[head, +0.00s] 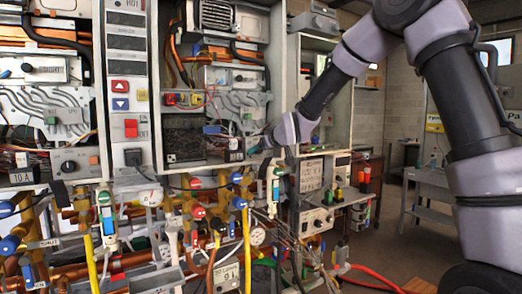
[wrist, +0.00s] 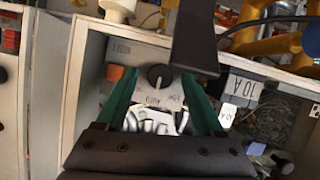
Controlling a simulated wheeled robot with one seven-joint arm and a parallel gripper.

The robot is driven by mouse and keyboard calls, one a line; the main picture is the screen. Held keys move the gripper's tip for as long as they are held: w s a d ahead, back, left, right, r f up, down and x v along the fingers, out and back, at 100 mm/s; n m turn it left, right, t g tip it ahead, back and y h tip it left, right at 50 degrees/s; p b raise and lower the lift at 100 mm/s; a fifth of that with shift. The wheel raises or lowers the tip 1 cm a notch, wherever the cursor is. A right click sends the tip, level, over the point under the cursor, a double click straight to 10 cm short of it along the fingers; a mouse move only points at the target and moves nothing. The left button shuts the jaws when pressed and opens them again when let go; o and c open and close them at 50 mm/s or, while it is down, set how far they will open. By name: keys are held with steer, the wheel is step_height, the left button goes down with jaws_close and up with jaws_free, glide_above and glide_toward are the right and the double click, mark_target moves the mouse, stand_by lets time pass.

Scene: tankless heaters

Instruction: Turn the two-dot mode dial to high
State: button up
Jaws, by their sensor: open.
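In the wrist view a black round dial (wrist: 160,76) sits on a pale panel (wrist: 140,55), with the words AUTO and LOW readable upside down below it. No dot marks can be made out. My gripper (wrist: 161,79) is open, its two green fingers to the left and right of the dial with gaps on both sides. Contact with the panel cannot be judged. In the head view my gripper (head: 238,148) reaches into the lower right of the middle open cabinet, and this dial is hidden there.
An orange button (wrist: 115,73) is left of the dial in the wrist view, close to the left finger. A 10 A label (wrist: 268,93) is at the right. In the head view a similar dial (head: 68,166) is on the left cabinet. Valves and pipes (head: 190,210) crowd below.

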jaws_close()
steer(key=shift+d, duration=0.1)
steer(key=m, duration=0.1)
steer(key=m+y, duration=0.1)
steer(key=m+g, duration=0.1)
steer(key=shift+w+d+y, duration=0.2)
steer(key=shift+d+y, duration=0.05)
steer(key=shift+y, duration=0.15)
steer(key=m+g+y, duration=0.1)
steer(key=m+y, duration=0.1)
steer(key=shift+f+m, duration=0.15)
steer(key=shift+m, duration=0.25)
steer(key=shift+a, duration=0.1)
steer(key=shift+s, duration=0.1)
jaws_free()
